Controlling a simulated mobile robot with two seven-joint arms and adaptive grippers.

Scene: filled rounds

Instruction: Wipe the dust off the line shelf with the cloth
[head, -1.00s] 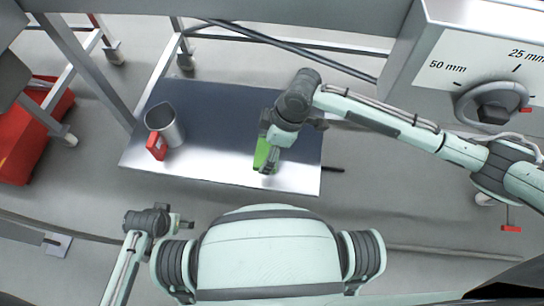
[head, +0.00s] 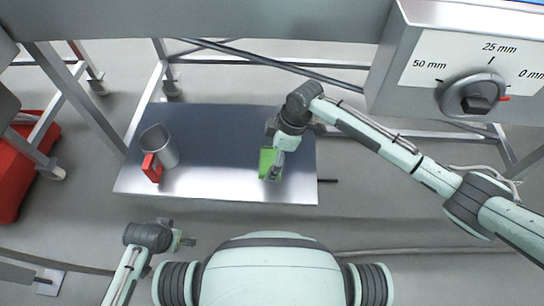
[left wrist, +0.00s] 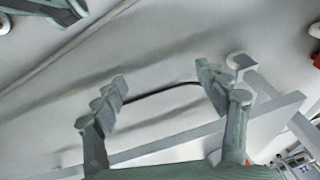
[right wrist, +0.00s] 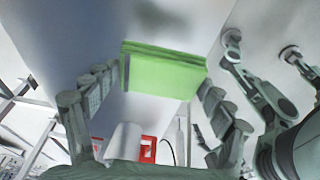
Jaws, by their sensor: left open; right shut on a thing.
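The line shelf (head: 215,185) is a low, shiny metal plate in the middle of the head view. The cloth (head: 266,161) is a green, folded pad over the right part of the shelf. My right gripper (head: 274,172) is shut on it; the right wrist view shows the cloth (right wrist: 163,72) between the fingers. I cannot tell whether the cloth touches the shelf. A faint brownish patch on the shelf (right wrist: 165,15) shows beyond the cloth in the right wrist view; I cannot tell if it is dust. My left gripper (head: 184,241) is open and empty, in front of the shelf.
A grey metal jug (head: 160,146) with a red handle (head: 151,168) stands on the shelf's left part. Frame legs and bars surround the shelf. A box with a dial (head: 470,95) overhangs at upper right. A red bin (head: 22,165) is at far left. The shelf's middle is clear.

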